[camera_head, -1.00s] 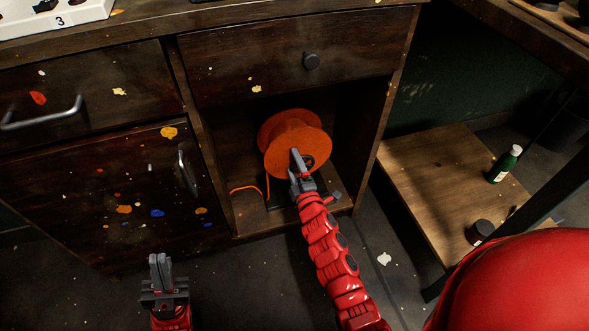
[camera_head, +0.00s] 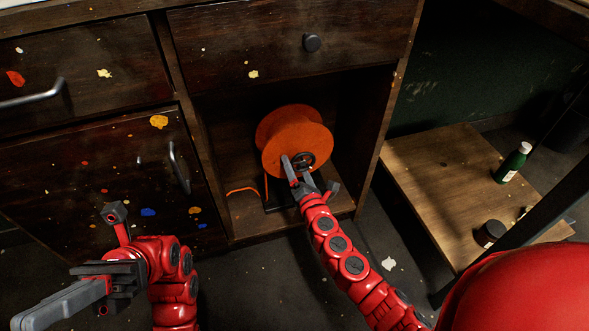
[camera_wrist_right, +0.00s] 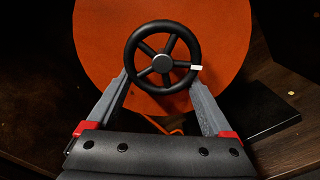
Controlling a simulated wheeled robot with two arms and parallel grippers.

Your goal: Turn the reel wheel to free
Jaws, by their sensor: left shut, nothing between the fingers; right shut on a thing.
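The orange reel (camera_head: 290,130) stands in the open compartment of the dark wooden cabinet, on a dark base. Its small black spoked wheel (camera_head: 305,160) is on the front face. In the right wrist view the wheel (camera_wrist_right: 162,62) shows a white mark on the right of its rim. My right gripper (camera_head: 296,171) is at the wheel; in the wrist view its two grey fingers (camera_wrist_right: 160,86) flank and hold the lower sides of the rim. My left gripper (camera_head: 35,314) is shut and empty at the lower left, pointing left, away from the reel.
An orange cord (camera_head: 243,190) runs left from the reel. Cabinet walls and a drawer (camera_head: 290,40) frame the compartment closely. A low wooden shelf (camera_head: 440,190) at right holds a green bottle (camera_head: 513,163) and a dark jar (camera_head: 489,233).

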